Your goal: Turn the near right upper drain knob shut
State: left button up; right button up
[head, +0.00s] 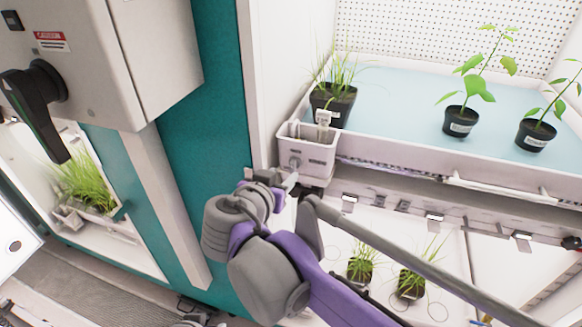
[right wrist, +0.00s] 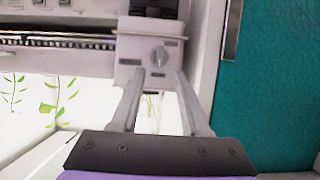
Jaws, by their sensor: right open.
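The drain knob (right wrist: 160,56) is a small pale round dial on the front of a whitish drain box (right wrist: 128,72). Its raised grip looks roughly upright, slightly tilted, in the right wrist view. In the head view the drain box (head: 318,155) sits at the left front corner of the upper tray, and the knob (head: 295,163) shows small on its front. My right gripper (head: 291,182) is just in front of and below the box. In the wrist view its open fingers (right wrist: 161,75) point at the box, one to each side below the knob, with nothing between them. My left gripper is not in view.
The upper tray (head: 400,140) holds potted plants. Potted grass (head: 362,265) stands on the level below. A teal wall panel (head: 205,150) is to the left, with a grey box bearing a black handle (head: 38,100). A tray rail (right wrist: 60,42) runs beside the drain box.

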aim_at(291, 167)
jog(key=x, duration=0.7)
grip_shut()
